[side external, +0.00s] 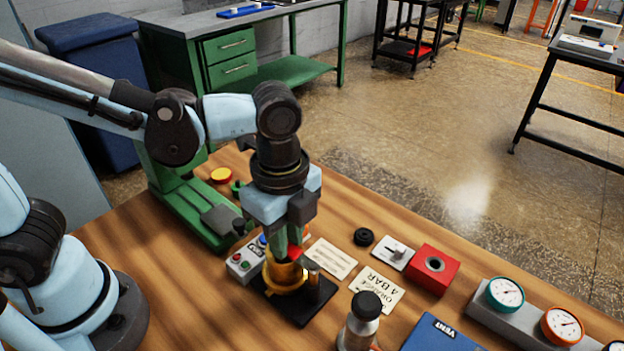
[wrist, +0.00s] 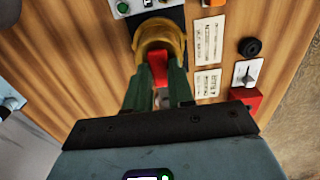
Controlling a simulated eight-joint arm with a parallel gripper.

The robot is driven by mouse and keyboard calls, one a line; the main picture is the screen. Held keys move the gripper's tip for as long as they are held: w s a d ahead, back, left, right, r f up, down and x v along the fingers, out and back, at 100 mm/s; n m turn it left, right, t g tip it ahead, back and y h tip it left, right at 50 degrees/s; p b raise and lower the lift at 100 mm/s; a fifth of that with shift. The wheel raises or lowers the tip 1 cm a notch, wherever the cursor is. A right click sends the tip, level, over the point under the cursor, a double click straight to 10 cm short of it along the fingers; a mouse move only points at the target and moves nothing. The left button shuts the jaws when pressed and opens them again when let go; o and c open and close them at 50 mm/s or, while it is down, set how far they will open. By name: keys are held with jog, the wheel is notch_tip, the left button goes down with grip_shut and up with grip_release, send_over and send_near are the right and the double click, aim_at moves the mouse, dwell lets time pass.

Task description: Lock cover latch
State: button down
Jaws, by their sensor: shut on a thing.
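A small vessel with a brass-coloured body (side external: 284,278) stands on a black base plate (side external: 300,310) in the side external view. Its rounded brass part also shows in the wrist view (wrist: 160,32). A red latch piece (wrist: 157,62) lies at its near side in the wrist view. My gripper (wrist: 158,78) points at it, with one green finger on each side of the red piece, shut on it. In the side external view my gripper (side external: 291,246) comes down from above onto the vessel, and the fingers hide much of the red latch.
A control box with buttons (side external: 245,262) stands close left of the vessel. Label cards (side external: 377,291), a black knob (side external: 363,237), a switch plate (side external: 394,253) and a red block (side external: 432,268) lie to the right. A bottle (side external: 361,322) stands in front. A green machine (side external: 200,210) is behind left.

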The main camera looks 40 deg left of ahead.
jog(key=c, duration=1)
grip_release()
jog(key=shift+o, duration=0.2)
notch_tip(320, 180, up, 12)
jog(key=w+a+f+n+t, duration=0.1)
jog(key=a+f+n+t, duration=0.2)
jog(key=a+n, duration=0.5)
jog(key=w+a+f+n+t, duration=0.2)
jog(key=a+f+n+t, duration=0.2)
jog(key=a+n, duration=0.4)
jog(key=shift+a+f+n, duration=0.3)
jog(key=shift+f+n, duration=0.1)
jog(key=shift+n, duration=0.7)
